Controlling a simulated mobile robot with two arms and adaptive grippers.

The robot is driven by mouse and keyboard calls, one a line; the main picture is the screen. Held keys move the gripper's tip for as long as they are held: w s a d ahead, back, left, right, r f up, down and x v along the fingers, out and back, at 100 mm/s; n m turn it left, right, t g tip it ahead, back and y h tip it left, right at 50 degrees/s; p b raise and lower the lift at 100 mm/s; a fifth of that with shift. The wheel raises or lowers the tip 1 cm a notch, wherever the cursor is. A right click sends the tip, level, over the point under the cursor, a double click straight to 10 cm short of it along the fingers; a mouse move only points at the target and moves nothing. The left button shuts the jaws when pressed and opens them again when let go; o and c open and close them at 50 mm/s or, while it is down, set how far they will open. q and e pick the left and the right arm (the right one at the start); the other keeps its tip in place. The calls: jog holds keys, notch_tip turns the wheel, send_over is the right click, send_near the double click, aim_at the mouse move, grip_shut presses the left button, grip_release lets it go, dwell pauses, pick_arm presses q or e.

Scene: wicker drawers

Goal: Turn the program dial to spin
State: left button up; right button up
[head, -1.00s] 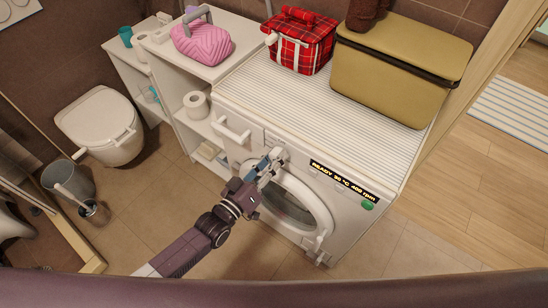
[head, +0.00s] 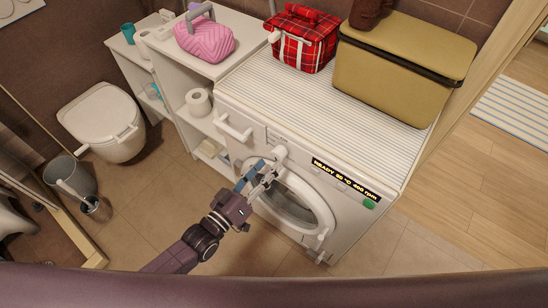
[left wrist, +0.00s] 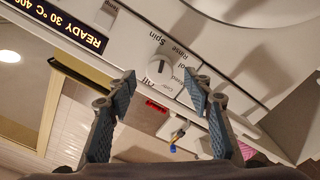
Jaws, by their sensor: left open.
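The white program dial (head: 280,152) is on the front panel of the washing machine (head: 330,215), left of the display. In the left wrist view the dial (left wrist: 160,69) appears upside down, with "Spin" and "Rinse" printed near it. A dark mark runs across the dial, roughly towards "Spin"; I cannot tell its exact setting. My left gripper (head: 264,172) is open in front of the panel, just below the dial. In the left wrist view its two fingers (left wrist: 160,80) are spread either side of the dial's line, apart from it and empty. My right gripper is not in view.
The display (head: 346,180) reads "READY 30 °C 400 rpm", with a green button (head: 369,203) near it. The round door (head: 295,205) is below my gripper. A plaid bag (head: 302,40) and a tan box (head: 400,70) stand on top. Shelves (head: 183,75) are at left.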

pick_arm(q)
jog(key=v, duration=0.7)
jog(key=shift+a, duration=0.1)
